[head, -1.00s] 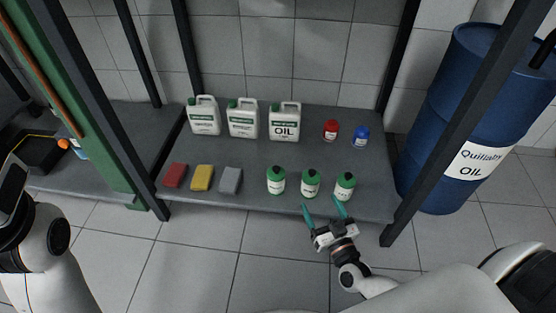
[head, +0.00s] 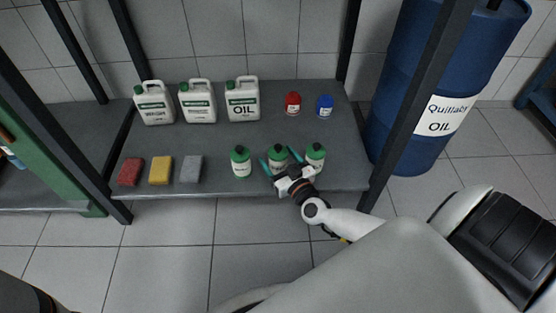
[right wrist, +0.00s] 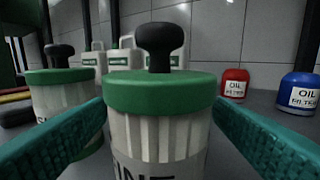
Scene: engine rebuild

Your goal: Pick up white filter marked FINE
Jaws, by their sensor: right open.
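The white filter marked FINE (head: 278,152) is the middle one of three white canisters with green lids and black knobs at the shelf's front edge. In the right wrist view the filter (right wrist: 158,130) stands upright and fills the centre; the letters "INE" show at the bottom edge. My right gripper (head: 281,163) is open, with one teal finger on each side of this filter. I cannot tell whether the fingers touch it. My left gripper is not in view.
Another canister stands to the left (head: 241,163) and one to the right (head: 315,157), both close to the fingers. Red (head: 292,104) and blue (head: 324,106) oil filters and several white jugs (head: 242,100) stand behind on the grey shelf (head: 210,140). A post stands right of the shelf.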

